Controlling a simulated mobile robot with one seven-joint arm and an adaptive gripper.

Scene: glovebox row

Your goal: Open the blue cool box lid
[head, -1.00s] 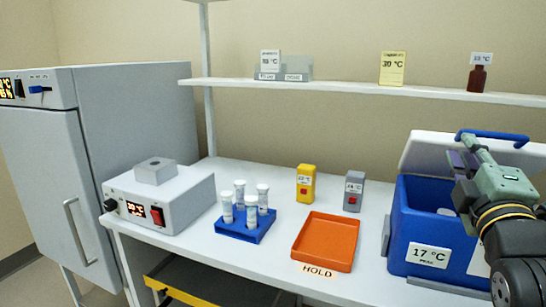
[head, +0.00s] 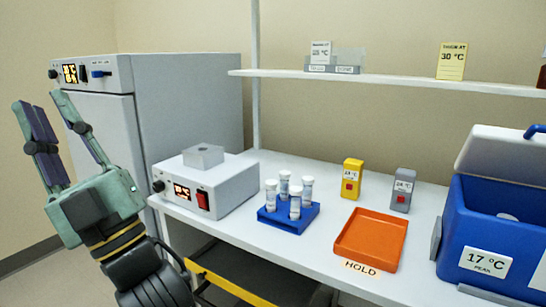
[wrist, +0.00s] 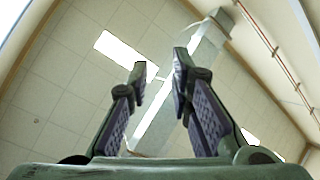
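The blue cool box (head: 480,225) stands at the right end of the bench, cut off by the picture edge in the head view. Its white lid (head: 495,158) is raised and tilted back, with a blue handle (head: 536,131) at its top right. The inside shows, with a pale round thing in it. A label on its front reads 17 °C. My gripper (head: 60,112) is at the far left, well apart from the box, pointing up. Its fingers are spread and hold nothing. In the wrist view my gripper (wrist: 160,85) points at the ceiling, empty.
An orange tray (head: 342,243) marked HOLD, a blue rack (head: 275,222) with several white-capped tubes, yellow (head: 352,172) and grey (head: 402,190) timers, and a heater block (head: 228,186) stand on the bench. A grey cabinet (head: 190,100) stands behind at left. A shelf (head: 390,78) runs above.

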